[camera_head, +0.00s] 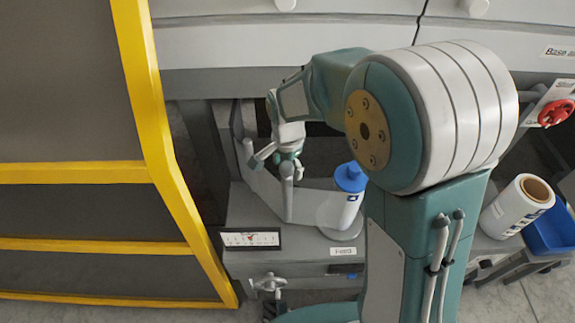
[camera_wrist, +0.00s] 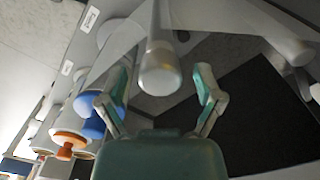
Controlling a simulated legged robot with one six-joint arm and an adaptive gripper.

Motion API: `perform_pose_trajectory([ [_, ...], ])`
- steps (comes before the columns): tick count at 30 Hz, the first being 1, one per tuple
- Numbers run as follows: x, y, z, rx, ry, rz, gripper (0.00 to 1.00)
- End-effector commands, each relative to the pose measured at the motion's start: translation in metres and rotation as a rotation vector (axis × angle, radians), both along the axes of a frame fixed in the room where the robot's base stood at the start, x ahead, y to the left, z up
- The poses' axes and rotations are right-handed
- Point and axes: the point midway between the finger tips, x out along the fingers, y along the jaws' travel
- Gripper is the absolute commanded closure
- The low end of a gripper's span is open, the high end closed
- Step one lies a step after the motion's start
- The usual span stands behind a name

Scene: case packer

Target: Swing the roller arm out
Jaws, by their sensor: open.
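The grey bent arm, likely the roller arm (camera_head: 312,207), runs across the feed unit below my gripper, with an upright grey post (camera_head: 287,192) at its bend. My gripper (camera_head: 277,166) hangs over this post, pointing down. In the wrist view my gripper (camera_wrist: 162,76) is open, one finger on each side of the post (camera_wrist: 160,66). The post's rounded end faces the camera, and gaps show between it and both fingers. A roll with a blue top (camera_head: 351,178) stands at the right end of the arm; my arm link hides part of that area.
A yellow-framed guard (camera_head: 160,120) stands close on the left. A scale plate (camera_head: 250,239) and a clamp handle (camera_head: 268,285) are at the front. A white roll (camera_head: 516,206), a blue bin (camera_head: 550,232) and a red handwheel (camera_head: 556,113) are on the right.

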Motion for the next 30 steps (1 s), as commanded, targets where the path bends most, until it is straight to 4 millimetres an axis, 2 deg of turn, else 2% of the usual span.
perform_pose_trajectory([
  [6,0.000,0.000,0.000,0.001,-0.001,0.000,0.15],
  [8,0.000,0.000,0.000,0.001,-0.001,0.000,0.42],
  [9,0.000,0.000,0.000,0.001,-0.001,0.000,0.60],
  [12,0.000,-0.001,0.000,0.001,-0.001,0.000,1.00],
  [23,0.001,0.002,0.000,0.001,-0.001,-0.024,1.00],
  [30,0.006,0.015,0.000,0.000,-0.001,-0.136,1.00],
])
